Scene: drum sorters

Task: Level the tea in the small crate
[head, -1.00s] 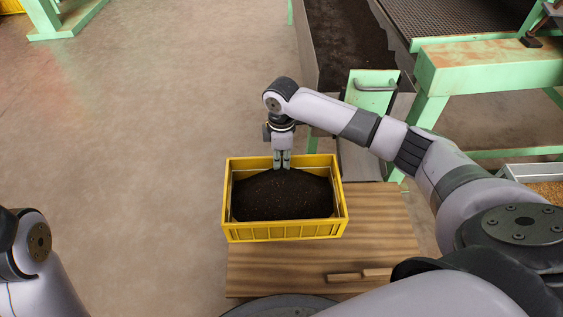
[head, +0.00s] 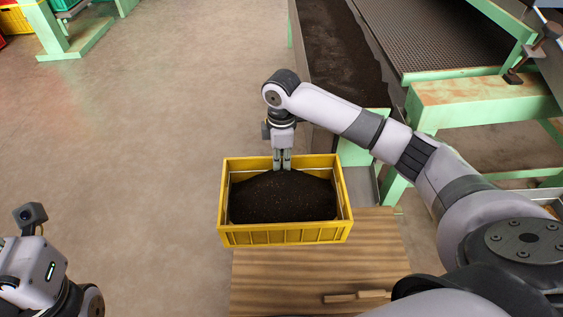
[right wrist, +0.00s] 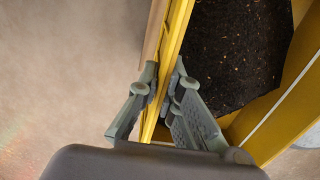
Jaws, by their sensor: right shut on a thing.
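The small yellow crate (head: 285,236) is in the middle of the head view, above the wooden top. Whether it touches the wood is hidden. Dark tea (head: 283,198) fills it in a mound, higher toward the far wall and lower at the sides. My right gripper (head: 282,166) points down at the crate's far wall. In the right wrist view its fingers (right wrist: 164,95) sit on both sides of the yellow wall (right wrist: 176,40), shut on it; tea (right wrist: 235,50) lies beyond the inner finger. My left arm shows at the lower left, its fingers out of view.
A green-framed machine (head: 480,95) with a tea-covered trough (head: 345,60) stands behind at the right. Open floor (head: 140,150) lies to the left.

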